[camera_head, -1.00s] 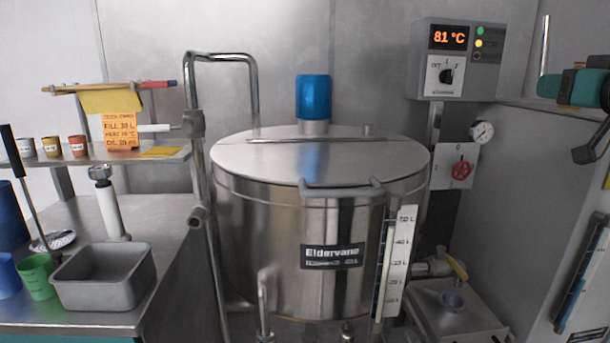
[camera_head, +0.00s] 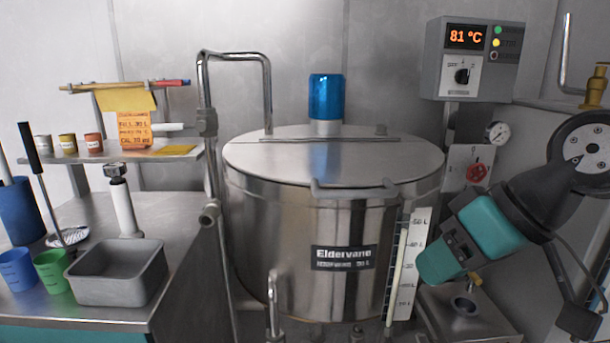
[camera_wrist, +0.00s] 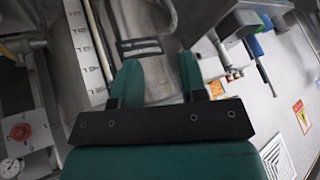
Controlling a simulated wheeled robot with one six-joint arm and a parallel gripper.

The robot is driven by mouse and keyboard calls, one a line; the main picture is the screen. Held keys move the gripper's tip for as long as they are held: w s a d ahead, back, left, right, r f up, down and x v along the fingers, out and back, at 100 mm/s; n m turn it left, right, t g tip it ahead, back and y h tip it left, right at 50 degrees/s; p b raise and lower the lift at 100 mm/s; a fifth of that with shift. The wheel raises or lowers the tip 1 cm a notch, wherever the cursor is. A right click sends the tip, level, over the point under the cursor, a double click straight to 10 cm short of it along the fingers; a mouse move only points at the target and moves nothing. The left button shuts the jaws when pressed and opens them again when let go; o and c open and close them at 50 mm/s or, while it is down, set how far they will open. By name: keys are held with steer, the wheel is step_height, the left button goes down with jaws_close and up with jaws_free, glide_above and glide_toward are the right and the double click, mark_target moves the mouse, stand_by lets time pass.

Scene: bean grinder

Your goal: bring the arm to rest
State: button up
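My gripper (camera_head: 436,266) is at the right of the head view, tilted down and to the left, in front of the right side of the steel kettle (camera_head: 290,220). In the wrist view, my gripper (camera_wrist: 158,72) shows two teal fingers apart with nothing between them. The kettle's steel wall and dark name plate (camera_wrist: 140,47) show beyond the fingertips. Whether the gripper touches the kettle cannot be told, but no contact is visible. My arm comes in from the right edge.
A control box (camera_head: 478,58) reading 81 °C, a red valve knob (camera_head: 477,173) and a gauge (camera_head: 497,133) are near my arm. A level scale (camera_head: 409,265) stands left of the gripper. The steel bench (camera_head: 95,312) at left holds a grey tub (camera_head: 118,275) and cups.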

steer(key=s+a+f+n+g+h, duration=0.2)
steer(key=s+f+g, duration=0.2)
steer(key=s, duration=0.7)
step_height(320, 180, up, 12)
steer(key=p, duration=1.2)
steer(key=shift+w+d+r+m, duration=0.2)
steer(key=shift+w+d+m, duration=0.1)
steer(key=shift+w, duration=0.1)
